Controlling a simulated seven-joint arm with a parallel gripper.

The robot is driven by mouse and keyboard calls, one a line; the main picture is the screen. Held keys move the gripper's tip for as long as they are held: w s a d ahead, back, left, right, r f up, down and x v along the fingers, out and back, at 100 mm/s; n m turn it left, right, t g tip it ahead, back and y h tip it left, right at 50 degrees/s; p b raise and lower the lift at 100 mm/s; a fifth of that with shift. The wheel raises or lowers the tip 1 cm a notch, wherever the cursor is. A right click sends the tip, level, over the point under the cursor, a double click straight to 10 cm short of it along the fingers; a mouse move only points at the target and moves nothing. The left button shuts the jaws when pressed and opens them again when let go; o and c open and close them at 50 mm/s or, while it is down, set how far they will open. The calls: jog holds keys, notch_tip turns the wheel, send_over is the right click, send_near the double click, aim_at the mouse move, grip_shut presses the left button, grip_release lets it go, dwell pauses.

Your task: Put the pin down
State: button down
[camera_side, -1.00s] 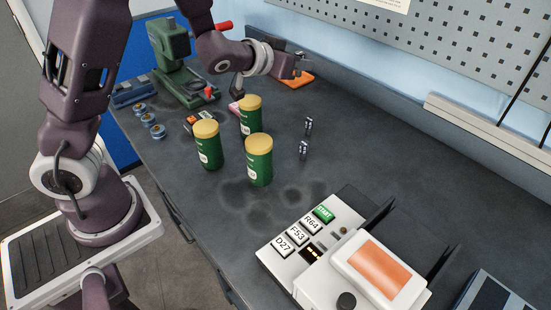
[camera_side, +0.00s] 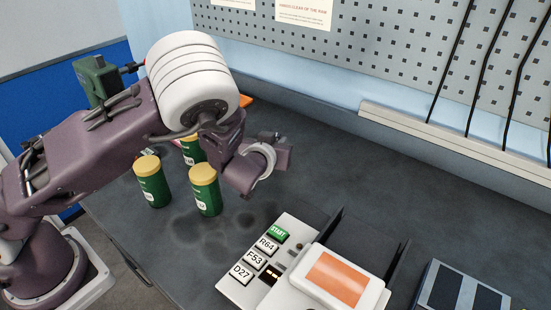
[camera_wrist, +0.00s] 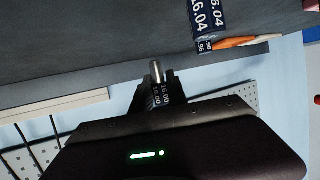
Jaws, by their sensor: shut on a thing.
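My gripper (camera_side: 283,154) is at the right of the bent wrist in the side view, over the rear part of the bench. In the wrist view its fingers (camera_wrist: 160,88) are shut on a pin (camera_wrist: 155,72) with a bare metal end and a dark band marked 16.00. The pin is not distinct in the side view. A second dark-banded piece marked 16.04 (camera_wrist: 208,17) shows beyond the fingers in the wrist view, apart from the held pin. I cannot tell whether the held pin touches the bench.
Green jars with yellow lids (camera_side: 204,192) stand left of my gripper, one partly hidden by my arm. A white device with an orange screen (camera_side: 338,277) and labelled keys (camera_side: 255,257) is at the front. An orange item (camera_wrist: 240,42) lies beyond the fingers. The right rear bench (camera_side: 335,165) is clear.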

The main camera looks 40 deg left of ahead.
notch_tip(320, 180, down, 4)
jog(key=shift+f, duration=0.1)
jog(key=shift+f, duration=0.6)
jog(key=c, duration=1.3)
grip_release()
